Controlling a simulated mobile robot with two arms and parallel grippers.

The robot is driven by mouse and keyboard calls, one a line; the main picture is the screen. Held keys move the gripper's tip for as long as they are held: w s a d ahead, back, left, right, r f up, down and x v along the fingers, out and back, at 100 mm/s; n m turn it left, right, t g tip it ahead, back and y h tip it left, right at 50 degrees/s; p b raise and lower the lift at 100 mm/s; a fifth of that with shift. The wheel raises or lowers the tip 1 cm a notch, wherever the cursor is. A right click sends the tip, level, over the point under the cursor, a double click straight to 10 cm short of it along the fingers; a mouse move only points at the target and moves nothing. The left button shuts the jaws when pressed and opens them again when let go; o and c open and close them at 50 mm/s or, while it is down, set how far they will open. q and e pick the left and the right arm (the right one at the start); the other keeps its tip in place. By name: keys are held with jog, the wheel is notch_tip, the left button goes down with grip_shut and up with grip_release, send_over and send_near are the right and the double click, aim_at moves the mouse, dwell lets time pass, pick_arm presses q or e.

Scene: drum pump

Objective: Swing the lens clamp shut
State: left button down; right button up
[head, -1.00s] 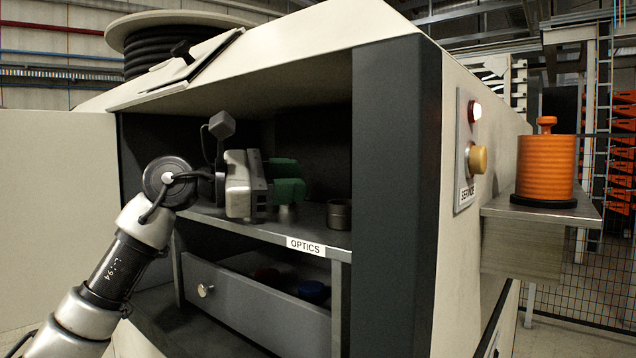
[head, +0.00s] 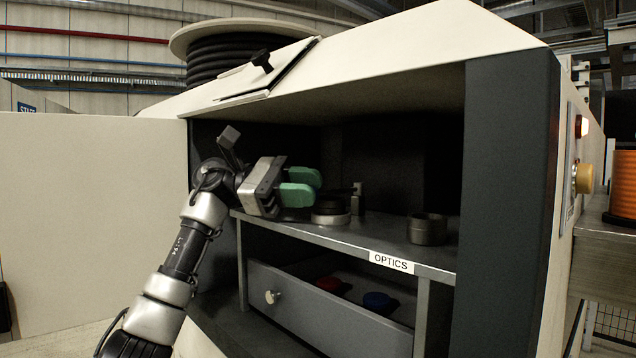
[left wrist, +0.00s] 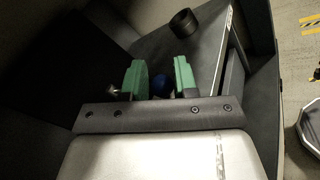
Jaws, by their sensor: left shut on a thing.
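The lens mount with its clamp (head: 331,212), a dark round stack with a pale ring, stands on the OPTICS shelf (head: 350,240), with a small upright post just behind it. My left gripper (head: 300,186) has green fingers and reaches over the mount from the left. How far the clamp is swung I cannot tell. My right gripper is not in view.
A dark open ring (head: 427,229) stands on the shelf to the right. Below is a partly open drawer (head: 325,310) with a red and a blue item. The cabinet's dark side post (head: 508,190) bounds the right; the shelf between mount and ring is clear.

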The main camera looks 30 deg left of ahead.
aim_at(321, 193)
pick_arm(q)
jog(key=shift+w+a+f, duration=0.25)
jog(key=shift+w+f, duration=0.05)
jog(key=shift+w, duration=0.1)
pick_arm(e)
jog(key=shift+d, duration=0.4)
